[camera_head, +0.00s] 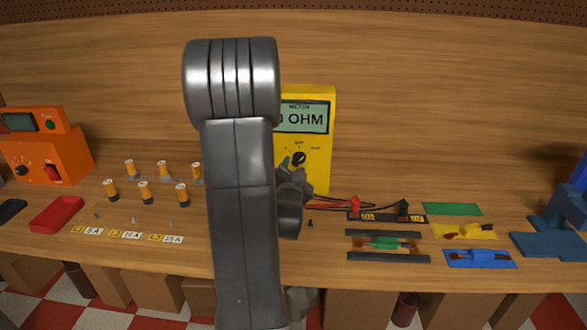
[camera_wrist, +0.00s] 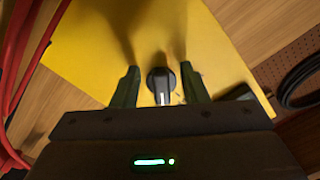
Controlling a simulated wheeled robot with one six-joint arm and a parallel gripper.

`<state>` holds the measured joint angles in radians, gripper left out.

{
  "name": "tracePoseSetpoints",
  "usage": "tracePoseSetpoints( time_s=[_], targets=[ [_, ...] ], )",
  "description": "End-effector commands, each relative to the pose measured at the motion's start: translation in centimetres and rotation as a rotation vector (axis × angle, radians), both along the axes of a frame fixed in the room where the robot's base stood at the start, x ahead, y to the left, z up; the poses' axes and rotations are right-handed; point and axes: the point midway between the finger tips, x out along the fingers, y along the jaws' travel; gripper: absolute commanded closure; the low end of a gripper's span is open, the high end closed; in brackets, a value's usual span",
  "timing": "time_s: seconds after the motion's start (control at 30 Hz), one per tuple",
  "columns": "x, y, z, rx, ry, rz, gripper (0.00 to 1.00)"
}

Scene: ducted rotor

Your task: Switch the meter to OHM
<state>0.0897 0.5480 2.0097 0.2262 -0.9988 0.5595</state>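The yellow meter (camera_head: 318,150) stands upright at the back of the bench, its left part hidden behind my arm. Its display (camera_head: 302,117) reads "OHM", with the characters before it partly covered. The black dial knob (camera_head: 299,158) sits below an "OFF" label; I cannot tell clearly which mark it points to. In the wrist view the knob (camera_wrist: 160,80) shows a white pointer line and lies between the two green fingers of my gripper (camera_wrist: 160,70). The fingers are open, with a visible gap on each side of the knob.
Red and black leads run from the meter to probes by a black holder (camera_head: 387,218). Coloured mats with components, including a blue mat (camera_head: 480,258), lie to the right. Several orange cylinders (camera_head: 145,190), a red tray (camera_head: 57,214) and an orange device (camera_head: 45,150) are left.

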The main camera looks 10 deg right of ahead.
Motion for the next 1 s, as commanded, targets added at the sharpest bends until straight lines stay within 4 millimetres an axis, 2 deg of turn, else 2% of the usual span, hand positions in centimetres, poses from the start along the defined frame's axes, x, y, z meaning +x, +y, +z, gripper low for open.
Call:
tracePoseSetpoints(
  time_s=[0.13,0.17,0.33,0.37,0.63,1.0],
  targets=[
    [-0.02,0.0,-0.01,0.0,0.0,0.0,0.6],
    [-0.02,0.0,-0.01,0.0,0.0,0.0,0.64],
    [-0.03,0.01,-0.01,0.0,0.0,0.0,0.97],
    [-0.03,0.01,-0.01,0.0,0.0,0.0,1.0],
    [-0.01,0.05,-0.35,0.034,-0.013,-0.001,1.0],
    [0.09,0.31,-0.16,0.208,-0.065,0.0,1.0]
  ],
)
